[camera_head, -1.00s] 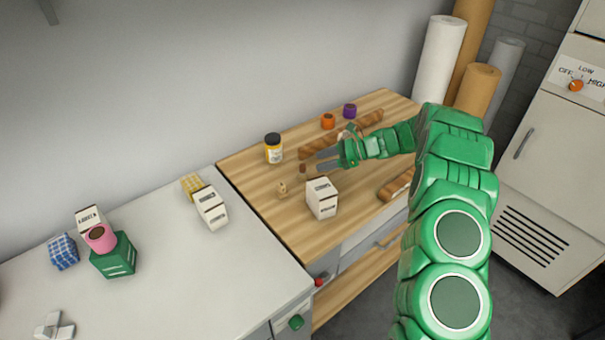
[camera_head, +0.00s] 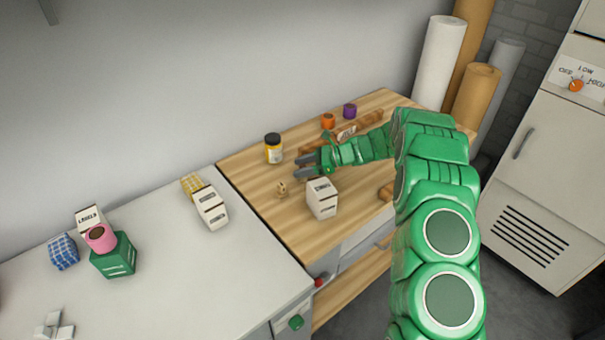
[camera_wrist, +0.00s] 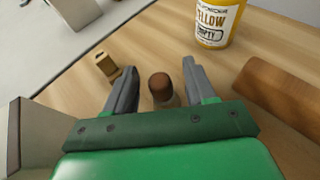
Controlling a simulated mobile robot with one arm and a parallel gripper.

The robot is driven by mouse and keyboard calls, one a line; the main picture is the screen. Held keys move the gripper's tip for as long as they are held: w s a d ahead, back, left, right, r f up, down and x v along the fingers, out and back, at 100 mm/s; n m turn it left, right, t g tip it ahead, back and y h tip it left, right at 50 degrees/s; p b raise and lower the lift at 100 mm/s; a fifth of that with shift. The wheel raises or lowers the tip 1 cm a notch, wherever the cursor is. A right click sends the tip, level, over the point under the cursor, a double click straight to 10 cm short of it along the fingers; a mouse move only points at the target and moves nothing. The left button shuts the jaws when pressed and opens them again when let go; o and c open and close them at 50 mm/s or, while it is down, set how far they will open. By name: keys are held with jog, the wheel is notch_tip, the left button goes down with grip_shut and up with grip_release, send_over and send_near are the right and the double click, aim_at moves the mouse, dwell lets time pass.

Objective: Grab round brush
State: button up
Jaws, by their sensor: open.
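A small upright round piece with a brown top, which looks like the round brush (camera_wrist: 160,88), stands on the wooden worktop between my fingers in the wrist view. Its lower part is hard to make out. My gripper (camera_wrist: 160,75) is open, with one finger on each side of it and a visible gap to each finger. In the head view my gripper (camera_head: 303,165) is low over the worktop, and the brush is hidden there or too small to tell.
A yellow-labelled jar (camera_head: 273,148) stands behind my gripper. A white box (camera_head: 321,198) and a small wooden piece (camera_head: 282,189) stand in front. A brown wooden bar (camera_wrist: 285,95) lies to the right. Orange (camera_head: 328,121) and purple (camera_head: 349,111) rolls are at the back.

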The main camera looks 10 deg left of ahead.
grip_shut()
jog(key=shift+r, duration=0.1)
